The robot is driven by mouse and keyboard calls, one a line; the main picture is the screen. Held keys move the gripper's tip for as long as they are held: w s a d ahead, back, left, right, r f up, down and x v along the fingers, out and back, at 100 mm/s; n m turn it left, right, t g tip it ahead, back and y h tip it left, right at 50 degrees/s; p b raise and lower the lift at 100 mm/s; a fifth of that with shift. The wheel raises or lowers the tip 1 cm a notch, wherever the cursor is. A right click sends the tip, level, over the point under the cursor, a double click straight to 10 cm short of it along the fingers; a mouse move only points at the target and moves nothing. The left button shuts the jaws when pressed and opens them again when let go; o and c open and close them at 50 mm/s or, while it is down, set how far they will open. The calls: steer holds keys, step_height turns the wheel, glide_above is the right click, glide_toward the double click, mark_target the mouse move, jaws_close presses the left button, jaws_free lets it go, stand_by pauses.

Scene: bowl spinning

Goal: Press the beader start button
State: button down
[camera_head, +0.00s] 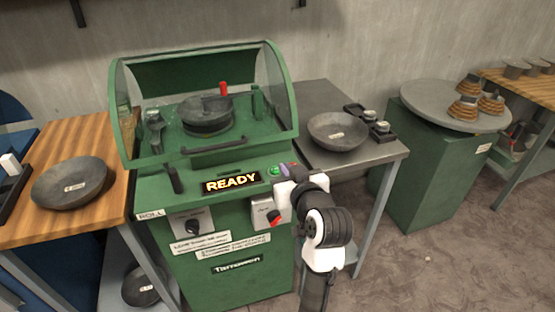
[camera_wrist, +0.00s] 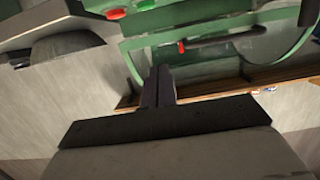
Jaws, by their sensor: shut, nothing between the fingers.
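The green beader machine (camera_head: 215,265) has a lit display reading READY (camera_head: 231,182). A green button (camera_head: 275,171) is on its front panel, just right of the display. The wrist view shows the green button (camera_wrist: 145,4) beside a red button (camera_wrist: 116,14), both at its top edge. My gripper (camera_head: 288,168) is shut and empty, its tips close to the green button's right side. In the wrist view my shut fingers (camera_wrist: 158,85) point toward the machine, with the buttons beyond the tips. Contact cannot be told. The red button is not clearly seen in the head view, likely behind my gripper.
A clear hood (camera_head: 200,80) covers a dark bowl (camera_head: 205,112) in the machine. Bowls sit on the right metal table (camera_head: 315,95) and left wooden table (camera_head: 100,130). A green pedestal (camera_head: 420,160) stands right.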

steer(key=shift+s+d+f, duration=0.15)
steer(key=shift+d+f, duration=0.2)
steer(key=shift+d, duration=0.1)
steer(key=p, duration=0.3)
glide_above(277, 169)
steer(key=s, duration=0.3)
steer(key=shift+w+d+f, duration=0.1)
steer(key=shift+w+f, duration=0.1)
steer(key=shift+f, duration=0.85)
step_height(277, 169, down, 3)
steer(key=shift+w+f, duration=0.15)
steer(key=shift+f, duration=0.5)
